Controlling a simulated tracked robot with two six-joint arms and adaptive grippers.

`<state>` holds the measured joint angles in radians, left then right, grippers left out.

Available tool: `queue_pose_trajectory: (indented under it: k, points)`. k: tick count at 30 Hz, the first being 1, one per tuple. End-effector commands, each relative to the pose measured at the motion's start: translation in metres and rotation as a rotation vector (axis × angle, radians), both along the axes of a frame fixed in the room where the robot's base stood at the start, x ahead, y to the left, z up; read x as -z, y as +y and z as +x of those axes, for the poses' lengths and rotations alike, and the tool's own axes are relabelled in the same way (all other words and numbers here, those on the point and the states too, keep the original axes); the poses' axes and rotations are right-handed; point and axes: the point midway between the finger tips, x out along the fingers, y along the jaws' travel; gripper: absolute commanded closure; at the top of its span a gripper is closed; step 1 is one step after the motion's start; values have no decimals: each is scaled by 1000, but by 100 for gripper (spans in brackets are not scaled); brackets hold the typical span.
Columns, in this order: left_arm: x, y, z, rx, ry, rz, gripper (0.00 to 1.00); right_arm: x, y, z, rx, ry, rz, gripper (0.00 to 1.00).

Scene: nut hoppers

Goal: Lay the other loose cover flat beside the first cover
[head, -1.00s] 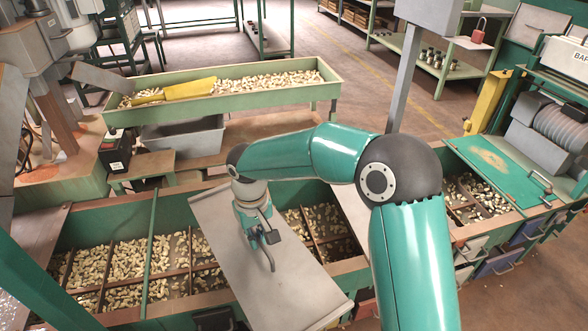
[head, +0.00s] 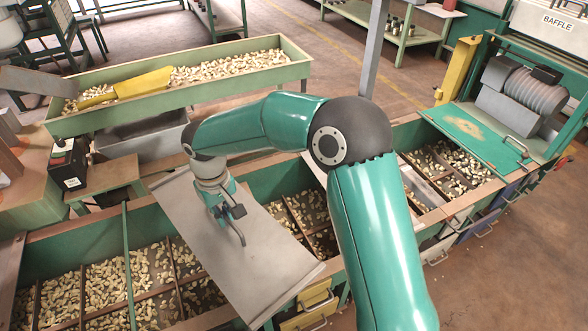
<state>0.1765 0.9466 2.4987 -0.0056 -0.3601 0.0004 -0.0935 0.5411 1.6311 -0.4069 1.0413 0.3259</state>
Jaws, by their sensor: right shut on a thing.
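A loose grey rectangular cover (head: 190,235) lies slantwise across the top of the green hopper row, over part of the nut compartments. My right gripper (head: 230,214) is over the middle of its upper face, shut on it, seemingly at a thin curved handle; the fingertips are small and the exact grip is unclear. Whether the cover touches the hopper rims cannot be told. A pale grey edge (head: 313,168) shows behind my right arm, perhaps part of another cover, mostly hidden. My left gripper is not in view.
Open hopper compartments with nuts (head: 105,280) lie left of the cover, and more (head: 445,165) lie right of my arm. A green lid (head: 470,131) with a worn patch is at the right. A nut trough (head: 205,93) with a yellow scoop (head: 143,82) stands behind.

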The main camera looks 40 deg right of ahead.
Motion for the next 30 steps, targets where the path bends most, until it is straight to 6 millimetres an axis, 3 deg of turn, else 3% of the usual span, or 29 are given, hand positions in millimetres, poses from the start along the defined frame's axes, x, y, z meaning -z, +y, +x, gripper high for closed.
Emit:
queue_pose_trajectory:
  k: [7, 11, 14, 24, 30]
  points:
    - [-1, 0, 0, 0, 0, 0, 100, -1, 3, 3, -7, -2, 1, 100]
    - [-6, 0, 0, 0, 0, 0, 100, -1, -15, 9, 18, -1, 4, 100]
    - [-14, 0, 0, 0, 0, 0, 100, 0, -45, 15, 62, 0, 8, 100]
    - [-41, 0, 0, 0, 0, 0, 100, 13, -187, 14, 241, 1, 8, 100]
    - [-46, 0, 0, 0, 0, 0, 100, 19, -229, 5, 288, -2, 0, 100]
